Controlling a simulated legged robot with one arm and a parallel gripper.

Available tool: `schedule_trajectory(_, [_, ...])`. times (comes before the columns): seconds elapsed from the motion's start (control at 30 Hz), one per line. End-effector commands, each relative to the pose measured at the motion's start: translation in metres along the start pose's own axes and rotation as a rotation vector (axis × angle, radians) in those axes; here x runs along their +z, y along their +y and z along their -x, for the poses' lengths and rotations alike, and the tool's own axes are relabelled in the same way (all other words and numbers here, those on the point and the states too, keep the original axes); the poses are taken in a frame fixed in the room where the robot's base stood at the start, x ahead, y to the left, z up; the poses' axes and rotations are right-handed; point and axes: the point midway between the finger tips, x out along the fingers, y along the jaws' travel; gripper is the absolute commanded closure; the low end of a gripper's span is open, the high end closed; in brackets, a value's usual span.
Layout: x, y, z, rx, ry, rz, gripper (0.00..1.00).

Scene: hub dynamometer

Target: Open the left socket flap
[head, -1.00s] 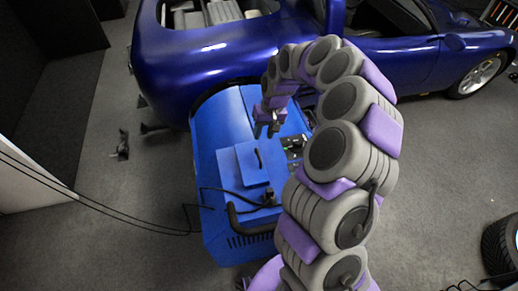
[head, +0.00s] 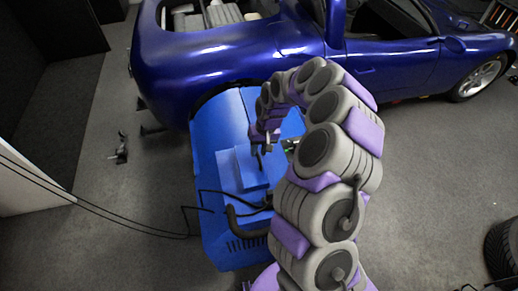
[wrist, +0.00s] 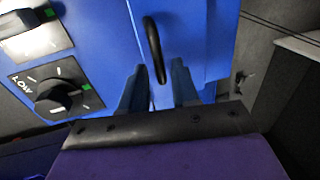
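A raised blue panel (head: 243,169) sits on the top of the blue dynamometer unit (head: 215,232). It bears a curved black handle (wrist: 154,50); I take this panel to be the flap, but no socket is visible. My gripper (wrist: 158,68) is open, with one finger on each side of the handle's lower end in the wrist view. I cannot tell whether the fingers touch it. In the head view my gripper (head: 265,145) is over the panel's upper right part and partly hides the handle. The panel looks shut.
A black hose (head: 235,220) and cables (head: 140,226) run at the unit's near side. A blue car (head: 225,60) stands behind.

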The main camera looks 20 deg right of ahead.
Motion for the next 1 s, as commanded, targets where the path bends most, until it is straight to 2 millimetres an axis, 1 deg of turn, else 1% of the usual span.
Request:
schedule_trajectory(0.03, [0.0,0.0,-0.0001,0.0,0.0,0.0,0.75])
schedule_trajectory(0.3, [0.0,0.0001,-0.0001,0.0,0.0,0.0,1.0])
schedule_trajectory(1.0, [0.0005,-0.001,0.0019,0.019,-0.002,0.0,1.0])
